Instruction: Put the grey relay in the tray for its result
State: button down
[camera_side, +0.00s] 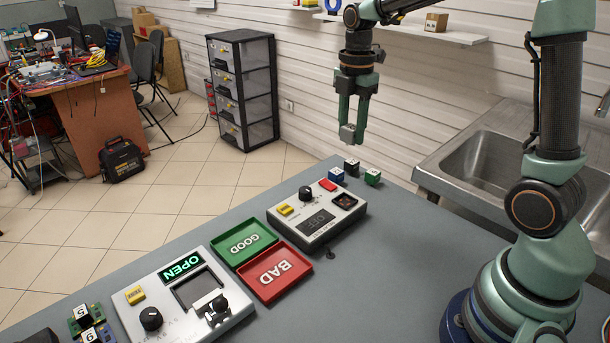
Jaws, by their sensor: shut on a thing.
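My gripper (351,123) hangs above the far end of the grey table and is shut on the grey relay (347,134), a small light block between the fingertips. The relay is in the air, clear of everything below. The green GOOD tray (229,261) and the red BAD tray (265,293) lie side by side on the table and look empty. A tester (317,217) with a dark display stands beyond them. A second tester (182,297) at the near left has a lit green display reading OPEN.
Black (351,167), blue (336,176) and green (372,178) blocks sit on the table below my gripper. Numbered parts (89,322) lie at the near left corner. A sink (479,148) adjoins the table at right. The table right of the trays is clear.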

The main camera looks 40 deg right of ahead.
notch_tip(320, 180, up, 4)
jog(key=shift+w+f, duration=0.1)
jog(key=shift+f, duration=0.1)
jog(key=w+a, duration=0.7)
jog(key=a, duration=0.5)
send_over(245, 244)
notch_tip(245, 244, down, 18)
jog(key=shift+f, duration=2.5)
jog(key=shift+c, duration=2.3)
grip_release()
jog(key=shift+f, duration=0.1)
